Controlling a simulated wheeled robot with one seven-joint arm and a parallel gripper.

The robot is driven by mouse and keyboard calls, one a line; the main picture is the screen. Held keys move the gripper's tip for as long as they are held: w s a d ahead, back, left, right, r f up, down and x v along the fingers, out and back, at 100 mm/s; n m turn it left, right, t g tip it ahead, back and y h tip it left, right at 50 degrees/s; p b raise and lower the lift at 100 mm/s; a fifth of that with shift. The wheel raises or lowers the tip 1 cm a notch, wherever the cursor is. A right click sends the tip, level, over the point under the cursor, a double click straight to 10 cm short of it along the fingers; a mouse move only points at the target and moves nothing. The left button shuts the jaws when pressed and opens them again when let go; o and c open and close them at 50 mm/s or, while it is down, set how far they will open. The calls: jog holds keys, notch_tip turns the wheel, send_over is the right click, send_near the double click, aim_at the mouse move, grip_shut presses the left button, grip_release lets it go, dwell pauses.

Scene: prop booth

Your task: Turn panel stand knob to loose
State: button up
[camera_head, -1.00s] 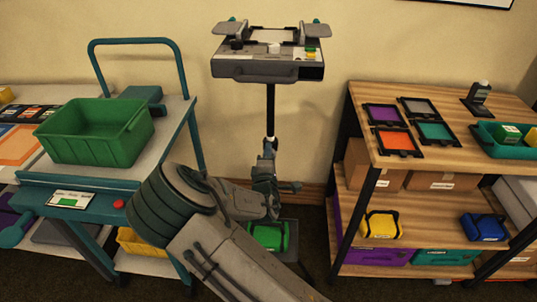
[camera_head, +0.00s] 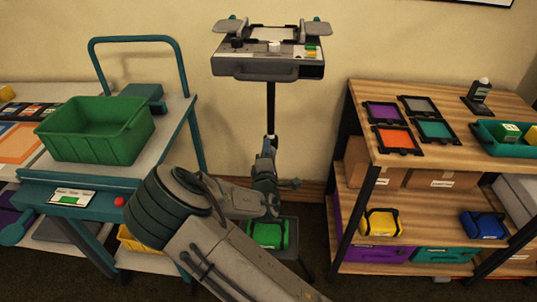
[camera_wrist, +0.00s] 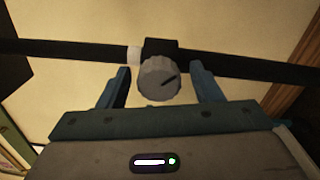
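The panel stand (camera_head: 265,68) has a grey panel on a dark upright pole (camera_head: 270,105) in the middle of the head view. In the wrist view the pole (camera_wrist: 60,52) runs sideways across the picture. The round grey knob (camera_wrist: 156,85) sits on a dark collar (camera_wrist: 161,46) on it, with a dark pointer line slanting to the upper right. My gripper (camera_wrist: 160,70) is open, with one blue finger on each side of the knob and a visible gap to both. In the head view my gripper (camera_head: 268,158) is at the pole below the panel; the knob is hidden there.
A cart with a green bin (camera_head: 95,130) stands at left. A wooden shelf unit (camera_head: 440,145) with colored frames and cases stands at right. A green case (camera_head: 268,234) sits low below my wrist. Plain wall lies behind the stand.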

jog(key=s, duration=1.3)
jog(key=shift+s+a, duration=0.25)
jog(key=shift+s, duration=0.15)
jog(key=d+f+m+g+h+p, duration=0.1)
jog(key=d+f+m+g+p, duration=0.1)
jog(key=d+m+g+p, duration=0.25)
jog(key=s+d+r+m+g+p, duration=0.2)
jog(key=s+d+r+m+g, duration=0.1)
jog(key=r, duration=0.5)
jog(key=s+d+r+m+g+y+p, duration=0.1)
jog(key=s+d+r+m+g, duration=0.3)
jog(key=s+r, duration=0.5)
jog(key=s+d+r+m+g+p, duration=0.3)
jog(key=s+d+r+m, duration=0.4)
jog(key=r+m, duration=0.1)
jog(key=shift+r+g+y, duration=0.3)
jog(key=shift+r+g, duration=0.05)
jog(key=shift+r, duration=0.2)
